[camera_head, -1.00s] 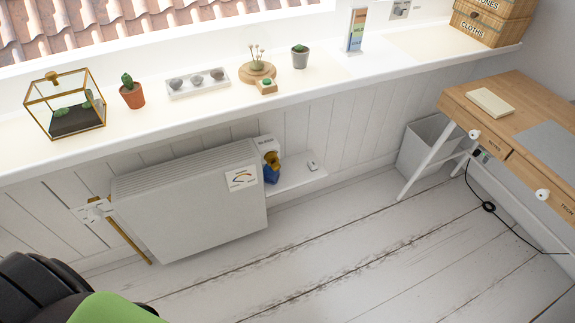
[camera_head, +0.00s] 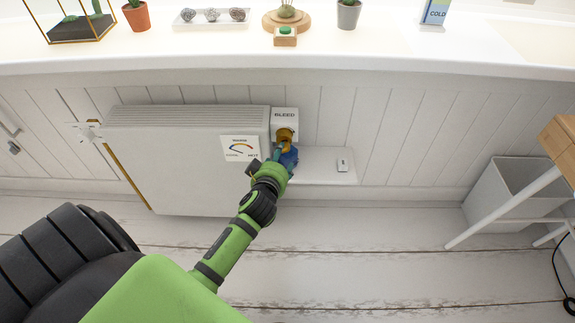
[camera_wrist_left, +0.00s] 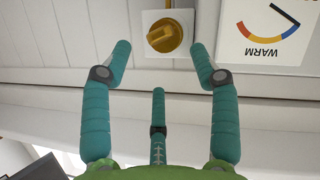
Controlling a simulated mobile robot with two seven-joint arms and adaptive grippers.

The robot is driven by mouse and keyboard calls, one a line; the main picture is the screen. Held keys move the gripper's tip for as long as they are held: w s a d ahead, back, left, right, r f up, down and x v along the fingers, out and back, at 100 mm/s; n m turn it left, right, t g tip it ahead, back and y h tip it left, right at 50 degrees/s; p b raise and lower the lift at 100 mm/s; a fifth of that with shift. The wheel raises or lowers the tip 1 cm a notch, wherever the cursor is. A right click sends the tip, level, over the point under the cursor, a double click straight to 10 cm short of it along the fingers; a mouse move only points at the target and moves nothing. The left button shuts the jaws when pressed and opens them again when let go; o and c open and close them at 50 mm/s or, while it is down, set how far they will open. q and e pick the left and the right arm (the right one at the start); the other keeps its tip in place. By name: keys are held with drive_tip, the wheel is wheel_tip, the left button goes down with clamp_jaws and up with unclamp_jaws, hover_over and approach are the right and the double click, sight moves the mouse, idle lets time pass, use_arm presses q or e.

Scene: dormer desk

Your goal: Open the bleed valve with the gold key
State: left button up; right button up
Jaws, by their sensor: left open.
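The gold key (camera_head: 285,135) sits on the front of the white box marked BLEED (camera_head: 285,116), at the radiator's right end. In the left wrist view the gold key (camera_wrist_left: 165,36) is a round knob with a raised grip bar, on a white plate. My left gripper (camera_head: 280,152) is just below and in front of it, partly covering the area. In the wrist view the teal fingers of my left gripper (camera_wrist_left: 160,54) are spread, with the key beyond and between the two outer tips. Nothing is between the fingers. My right gripper is out of view.
The white radiator (camera_head: 185,165) with its gauge card (camera_head: 240,148) is left of the box. A low white shelf (camera_head: 325,172) holds a small white device (camera_head: 343,164). The windowsill (camera_head: 180,50) overhangs above. A bin (camera_head: 505,200) stands right.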

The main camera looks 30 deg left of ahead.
use_arm(q)
drive_tip(key=b+x, duration=0.1)
drive_tip(key=x, duration=0.5)
drive_tip(key=shift+w+a+f, duration=0.15)
drive_tip(key=shift+w, duration=0.05)
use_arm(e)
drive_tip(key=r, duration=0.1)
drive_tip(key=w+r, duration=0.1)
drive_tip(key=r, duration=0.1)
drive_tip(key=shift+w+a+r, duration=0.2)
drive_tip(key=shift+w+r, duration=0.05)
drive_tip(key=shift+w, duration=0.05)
use_arm(q)
clamp_jaws()
